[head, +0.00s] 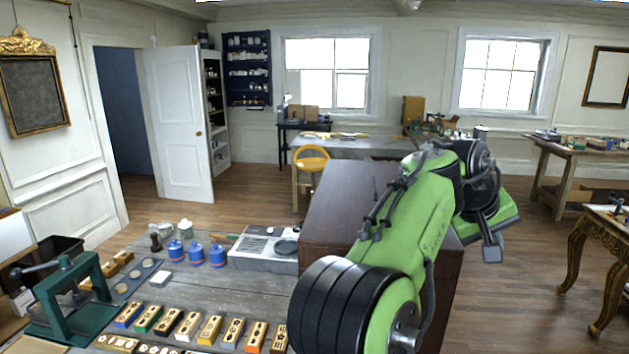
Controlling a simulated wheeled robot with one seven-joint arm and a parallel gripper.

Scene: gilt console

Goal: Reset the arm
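My green arm with black joints rises from the bottom middle of the head view and reaches up to the right. It folds at an elbow-like joint near the upper right, above the floor beside a dark brown wooden box or cabinet (335,215). The far end of my arm, where my gripper (490,242) seems to be, is a small dark part hanging below the black joint. Its fingers cannot be made out, so open or shut does not show. Nothing held is visible.
A grey workbench (200,280) at the lower left carries a green press (75,300), blue jars (196,252), a grey device (265,248) and several stamped blocks. A gilt-legged table (605,225) stands at right. Wooden floor (510,290) between is clear.

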